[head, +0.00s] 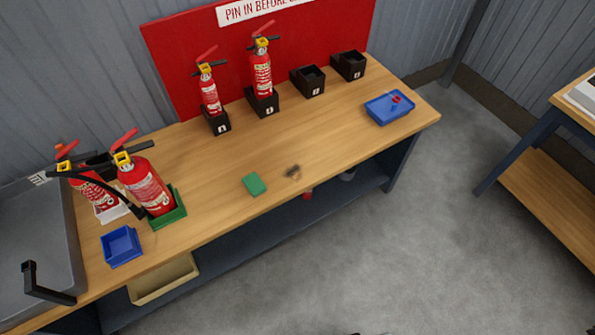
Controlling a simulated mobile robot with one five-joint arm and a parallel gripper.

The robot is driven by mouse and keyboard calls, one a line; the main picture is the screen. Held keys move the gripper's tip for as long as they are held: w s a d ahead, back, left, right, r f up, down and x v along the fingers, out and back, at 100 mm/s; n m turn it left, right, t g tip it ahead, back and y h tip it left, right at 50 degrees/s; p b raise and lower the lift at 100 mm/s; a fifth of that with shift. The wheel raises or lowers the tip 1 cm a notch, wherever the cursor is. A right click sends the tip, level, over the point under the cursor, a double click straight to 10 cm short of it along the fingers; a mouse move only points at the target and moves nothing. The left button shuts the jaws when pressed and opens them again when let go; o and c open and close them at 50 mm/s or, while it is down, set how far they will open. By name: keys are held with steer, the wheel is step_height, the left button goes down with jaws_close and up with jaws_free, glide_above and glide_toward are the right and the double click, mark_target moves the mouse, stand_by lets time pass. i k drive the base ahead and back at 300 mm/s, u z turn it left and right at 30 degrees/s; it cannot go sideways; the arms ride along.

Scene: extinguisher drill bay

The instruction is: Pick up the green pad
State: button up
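The green pad (254,184) is a small flat block lying on the wooden bench (330,135), a little back from its front edge. Nothing lies on it and the bench around it is clear on most sides. A small dark smudge or item (293,171) is on the bench just to its right, apart from it. My gripper is not visible in the head view, so its state and its place relative to the pad are hidden.
Two more stand in black holders at the back. A blue tray (388,107) is at right. Floor in front is free.

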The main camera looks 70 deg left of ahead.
mark_target(255, 186)
steer(key=i, duration=1.2)
steer(key=u, duration=5.15)
steer(key=i, duration=1.55)
steer(key=z, duration=0.05)
